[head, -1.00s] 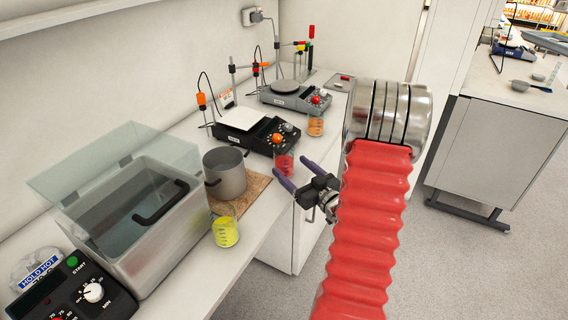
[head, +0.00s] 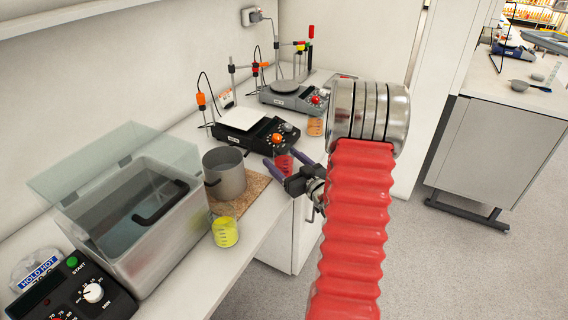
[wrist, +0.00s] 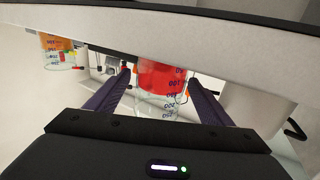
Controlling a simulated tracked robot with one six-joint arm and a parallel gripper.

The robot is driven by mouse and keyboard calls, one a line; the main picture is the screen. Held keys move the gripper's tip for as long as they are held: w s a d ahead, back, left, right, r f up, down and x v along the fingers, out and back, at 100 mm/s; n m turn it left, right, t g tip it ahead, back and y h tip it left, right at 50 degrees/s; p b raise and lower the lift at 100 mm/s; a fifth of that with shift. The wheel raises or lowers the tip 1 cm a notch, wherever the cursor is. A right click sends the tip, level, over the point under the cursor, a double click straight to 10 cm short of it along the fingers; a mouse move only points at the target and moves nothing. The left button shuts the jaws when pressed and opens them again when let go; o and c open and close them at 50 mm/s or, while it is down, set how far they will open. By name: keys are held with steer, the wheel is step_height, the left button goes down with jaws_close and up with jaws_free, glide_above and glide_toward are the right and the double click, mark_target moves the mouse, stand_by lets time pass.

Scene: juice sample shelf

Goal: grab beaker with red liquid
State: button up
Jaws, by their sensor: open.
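The beaker with red liquid (head: 284,163) stands on the bench in front of the black hotplate stirrer. My gripper (head: 280,162) is open at the beaker, and its purple fingers partly cover it in the head view. In the wrist view the red beaker (wrist: 161,78) shows upside down between the two purple fingers (wrist: 158,80), one on each side. The picture does not settle whether either finger touches the glass.
An orange-liquid beaker (head: 315,126) stands farther back. A yellow-liquid beaker (head: 225,232) and a metal pot (head: 226,175) stand nearer, left of my gripper. The black hotplate stirrer (head: 254,134) is just behind the red beaker. A water bath (head: 155,240) fills the bench's left.

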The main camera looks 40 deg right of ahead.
steer(key=c, duration=1.3)
steer(key=shift+c, duration=0.2)
steer(key=shift+r, duration=0.2)
step_height(320, 180, up, 10)
steer(key=shift+f, duration=0.25)
stand_by(0.5)
stand_by(0.7)
